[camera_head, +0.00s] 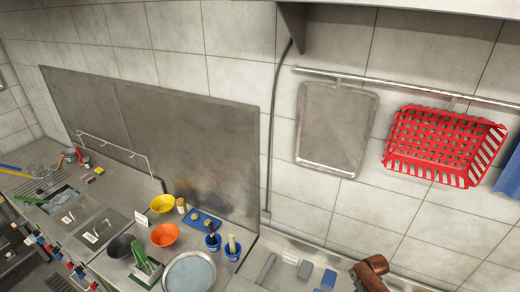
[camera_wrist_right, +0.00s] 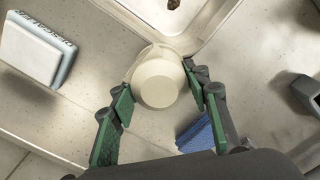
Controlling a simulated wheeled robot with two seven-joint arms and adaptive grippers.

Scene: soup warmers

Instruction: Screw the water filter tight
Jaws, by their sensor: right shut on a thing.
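The water filter (camera_wrist_right: 157,83) is a cream, round-ended piece seen end-on in the right wrist view. It has a wider, paler collar behind it and sits at the near corner of a pale-rimmed basin. My right gripper (camera_wrist_right: 161,92) has its green-padded fingers on both sides of the filter, closed on it. The filter's far end and any thread are hidden behind its round face. I cannot make out the filter or the right gripper's fingers in the head view. My left gripper is in neither view.
A white and blue-grey block (camera_wrist_right: 35,50) lies left of the filter, and a blue piece (camera_wrist_right: 195,134) lies below right. A dark grey object (camera_wrist_right: 308,92) is at the right edge. A red basket (camera_head: 440,145) and metal tray (camera_head: 335,128) hang on the wall.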

